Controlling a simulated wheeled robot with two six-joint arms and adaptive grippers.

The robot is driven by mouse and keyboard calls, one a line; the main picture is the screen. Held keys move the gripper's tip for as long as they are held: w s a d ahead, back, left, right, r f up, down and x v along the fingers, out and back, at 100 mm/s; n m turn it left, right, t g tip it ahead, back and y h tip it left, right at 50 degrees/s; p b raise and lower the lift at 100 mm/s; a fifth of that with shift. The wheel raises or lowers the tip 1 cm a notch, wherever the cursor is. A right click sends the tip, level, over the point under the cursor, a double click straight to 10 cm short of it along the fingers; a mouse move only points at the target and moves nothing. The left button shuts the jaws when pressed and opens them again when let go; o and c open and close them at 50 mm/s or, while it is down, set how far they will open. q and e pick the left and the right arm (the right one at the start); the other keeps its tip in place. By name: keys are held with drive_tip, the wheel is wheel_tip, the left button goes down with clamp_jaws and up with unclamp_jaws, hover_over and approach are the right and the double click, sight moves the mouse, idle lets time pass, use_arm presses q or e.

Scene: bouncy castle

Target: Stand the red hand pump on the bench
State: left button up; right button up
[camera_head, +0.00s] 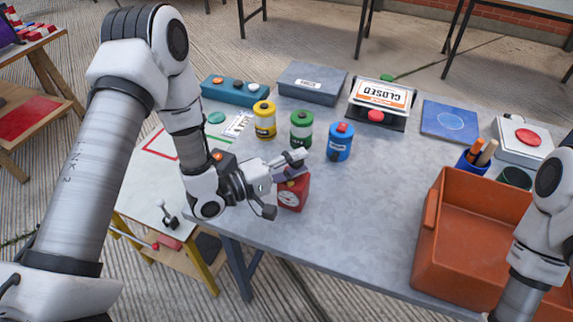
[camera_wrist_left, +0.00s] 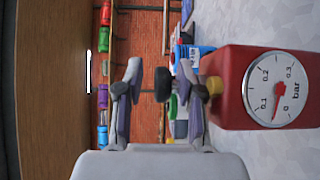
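A red body with a white dial marked bar (camera_head: 293,195), which I take for the red hand pump, stands on the grey bench (camera_head: 375,215) near its left front edge. In the left wrist view the red body (camera_wrist_left: 232,110) fills the right side, its dial facing the camera. My left gripper (camera_head: 292,165) is just above and beside it. Its fingers (camera_wrist_left: 160,92) are apart, with the red body outside the gap. A small dark part shows between them; I cannot tell what it belongs to. My right gripper is out of view.
Yellow (camera_head: 264,120), green (camera_head: 301,128) and blue (camera_head: 340,142) canisters stand close behind the red body. An orange bin (camera_head: 427,235) occupies the right front. A low table (camera_head: 145,190) stands left of the bench. The bench middle is clear.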

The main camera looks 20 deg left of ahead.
use_arm(q)
drive_tip(key=v, duration=1.2)
drive_tip(key=shift+s, duration=0.1)
